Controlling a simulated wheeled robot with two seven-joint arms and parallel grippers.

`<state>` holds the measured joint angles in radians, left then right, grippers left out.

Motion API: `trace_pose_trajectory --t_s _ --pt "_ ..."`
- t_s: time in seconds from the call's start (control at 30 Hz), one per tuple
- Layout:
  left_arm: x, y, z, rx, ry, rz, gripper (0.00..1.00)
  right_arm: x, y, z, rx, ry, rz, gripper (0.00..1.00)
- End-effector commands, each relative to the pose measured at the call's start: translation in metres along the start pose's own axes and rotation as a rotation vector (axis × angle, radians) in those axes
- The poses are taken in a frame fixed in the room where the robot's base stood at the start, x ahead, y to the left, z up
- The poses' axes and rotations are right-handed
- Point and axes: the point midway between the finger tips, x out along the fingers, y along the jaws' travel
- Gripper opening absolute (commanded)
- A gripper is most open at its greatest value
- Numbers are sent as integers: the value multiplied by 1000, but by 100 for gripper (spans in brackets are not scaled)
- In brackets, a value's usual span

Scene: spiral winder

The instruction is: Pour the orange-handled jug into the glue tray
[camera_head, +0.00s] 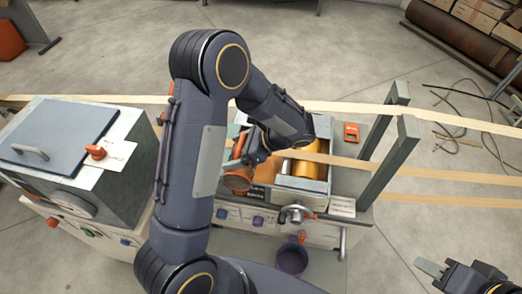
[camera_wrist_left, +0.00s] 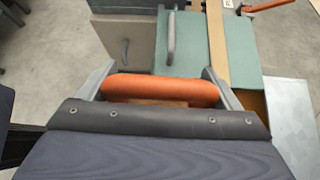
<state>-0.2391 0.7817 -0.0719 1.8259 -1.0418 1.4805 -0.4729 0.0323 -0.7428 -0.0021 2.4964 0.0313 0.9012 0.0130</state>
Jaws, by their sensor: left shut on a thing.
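My left gripper (camera_head: 252,158) is at the left end of the glue tray, partly hidden by my own arm. It is shut on the orange handle of the jug, and the handle (camera_wrist_left: 160,90) lies across between its fingers in the left wrist view. An orange-brown round part, apparently of the jug (camera_head: 237,179), shows below the gripper; how far it tilts I cannot tell. The grey-walled glue tray (camera_head: 318,184) holds amber glue and a roller. No stream is visible. My right gripper (camera_head: 462,280) is at the bottom right, cut off by the picture edge, away from the tray.
A grey lidded box (camera_head: 60,135) with a red knob stands at the left. Grey posts (camera_head: 392,160) rise right of the tray, and tan strips (camera_head: 430,178) cross there. A crank (camera_head: 295,213) and a purple cup (camera_head: 292,258) are at the front.

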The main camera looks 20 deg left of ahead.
Motion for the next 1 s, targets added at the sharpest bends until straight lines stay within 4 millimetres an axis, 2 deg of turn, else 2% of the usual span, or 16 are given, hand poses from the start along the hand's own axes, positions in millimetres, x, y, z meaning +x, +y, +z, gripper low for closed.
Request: trace_pose_trajectory --t_s 0.4,0.73,1.0 --pt "0 -1 0 3 -1 2 38 0 0 0 0 0 0 34" --pt "-4 -16 6 104 -1 80 38 0 0 0 0 0 0 34" --pt "-6 -18 7 130 -1 96 38 0 0 0 0 0 0 34"
